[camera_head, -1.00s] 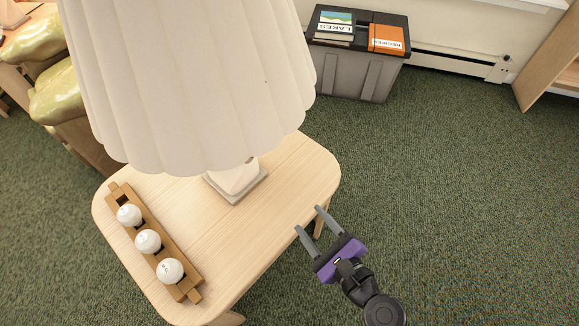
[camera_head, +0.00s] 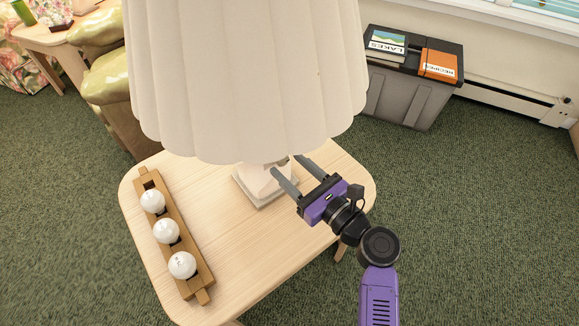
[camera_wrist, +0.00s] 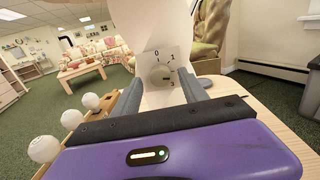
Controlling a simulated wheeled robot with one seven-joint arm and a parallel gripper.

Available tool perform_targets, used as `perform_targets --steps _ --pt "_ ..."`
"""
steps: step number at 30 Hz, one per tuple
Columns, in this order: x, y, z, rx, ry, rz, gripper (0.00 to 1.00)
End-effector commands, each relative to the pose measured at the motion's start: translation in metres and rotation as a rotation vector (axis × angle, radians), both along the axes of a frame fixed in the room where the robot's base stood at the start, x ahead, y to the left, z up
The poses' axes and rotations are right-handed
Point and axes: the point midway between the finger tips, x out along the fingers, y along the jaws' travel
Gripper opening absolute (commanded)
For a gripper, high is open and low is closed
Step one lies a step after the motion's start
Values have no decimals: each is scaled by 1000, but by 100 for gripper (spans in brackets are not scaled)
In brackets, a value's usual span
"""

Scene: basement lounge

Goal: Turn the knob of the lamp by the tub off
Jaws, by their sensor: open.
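The lamp has a large pleated white shade (camera_head: 245,75) and a white base (camera_head: 262,184) on a light wood side table (camera_head: 225,235). The shade hides most of the stem in the head view. In the wrist view the knob (camera_wrist: 161,76) is a round pale dial on the lamp's front panel, with digits such as 0 and 2 around it. My gripper (camera_head: 292,171) is open, its fingers pointing at the lamp base just under the shade's edge. In the wrist view the fingers (camera_wrist: 163,91) stand either side of the knob, apart from it; nothing is held.
A shiny green-yellow armchair (camera_head: 112,85) is behind left. Carpet right of the table is clear.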

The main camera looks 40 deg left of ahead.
Motion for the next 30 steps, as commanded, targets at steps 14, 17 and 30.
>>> perform_targets --steps 14,17,30 --pt "2 9 0 0 -2 -2 38" --pt "2 9 0 0 -2 -2 18" --pt "2 8 0 -10 -37 -2 0"
